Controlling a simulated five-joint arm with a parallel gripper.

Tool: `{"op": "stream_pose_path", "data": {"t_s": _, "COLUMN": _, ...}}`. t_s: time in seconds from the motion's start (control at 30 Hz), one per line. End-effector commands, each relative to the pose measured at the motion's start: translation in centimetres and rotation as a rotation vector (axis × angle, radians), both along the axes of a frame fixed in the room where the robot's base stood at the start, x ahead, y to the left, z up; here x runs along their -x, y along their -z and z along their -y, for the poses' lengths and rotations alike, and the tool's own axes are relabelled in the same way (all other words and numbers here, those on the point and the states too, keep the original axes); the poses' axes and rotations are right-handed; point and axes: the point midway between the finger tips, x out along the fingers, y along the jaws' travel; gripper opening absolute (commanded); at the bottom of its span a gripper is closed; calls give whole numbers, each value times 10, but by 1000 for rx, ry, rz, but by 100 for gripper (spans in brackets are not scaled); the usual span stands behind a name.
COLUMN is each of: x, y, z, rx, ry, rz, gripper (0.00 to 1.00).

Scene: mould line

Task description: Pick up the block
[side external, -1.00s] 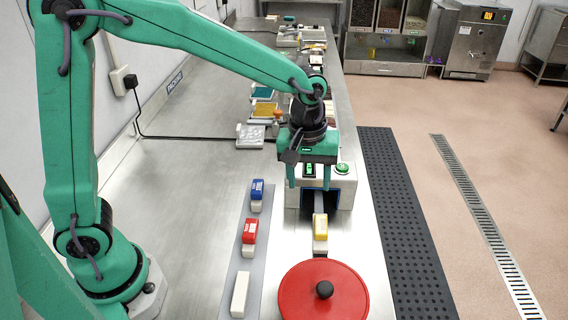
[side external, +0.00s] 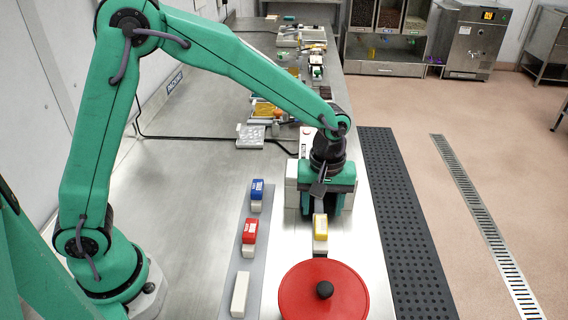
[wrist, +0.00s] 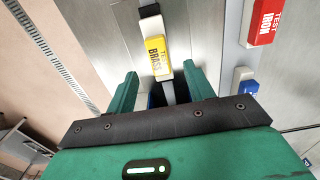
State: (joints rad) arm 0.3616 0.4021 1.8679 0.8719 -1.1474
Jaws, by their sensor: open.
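A yellow block (side external: 320,228) with a pale end lies on the strip at the front right of the bench; in the wrist view it reads TEST BRASS (wrist: 157,55). A red block (side external: 249,232), marked TEST IRON (wrist: 265,22) in the wrist view, and a blue block (side external: 257,190) lie on a grey strip to its left. My gripper (side external: 322,208) is open, just behind the yellow block in the side view. In the wrist view its two green fingers (wrist: 160,72) are apart and the yellow block shows beyond them, not held.
A red round lid with a black knob (side external: 324,291) is close in front of the yellow block. A plain white block (side external: 240,295) lies on the grey strip (side external: 228,262). A white box (side external: 293,185) stands behind my gripper, partly hidden.

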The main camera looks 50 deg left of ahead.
Motion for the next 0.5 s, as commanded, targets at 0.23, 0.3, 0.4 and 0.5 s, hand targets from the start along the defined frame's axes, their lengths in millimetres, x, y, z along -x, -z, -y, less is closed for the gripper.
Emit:
{"op": "stream_pose_path", "data": {"t_s": 0.23, "x": 0, "y": 6, "z": 0, "rx": -1, "ry": 0, "rz": -2, "gripper": 53}}
{"op": "stream_pose_path", "data": {"t_s": 0.3, "x": 0, "y": 12, "z": 0, "rx": -1, "ry": 0, "rz": -2, "gripper": 53}}
{"op": "stream_pose_path", "data": {"t_s": 0.4, "x": -1, "y": 24, "z": 1, "rx": -1, "ry": 1, "rz": -4, "gripper": 53}}
{"op": "stream_pose_path", "data": {"t_s": 0.5, "x": -1, "y": 36, "z": 1, "rx": -1, "ry": 1, "rz": -3, "gripper": 53}}
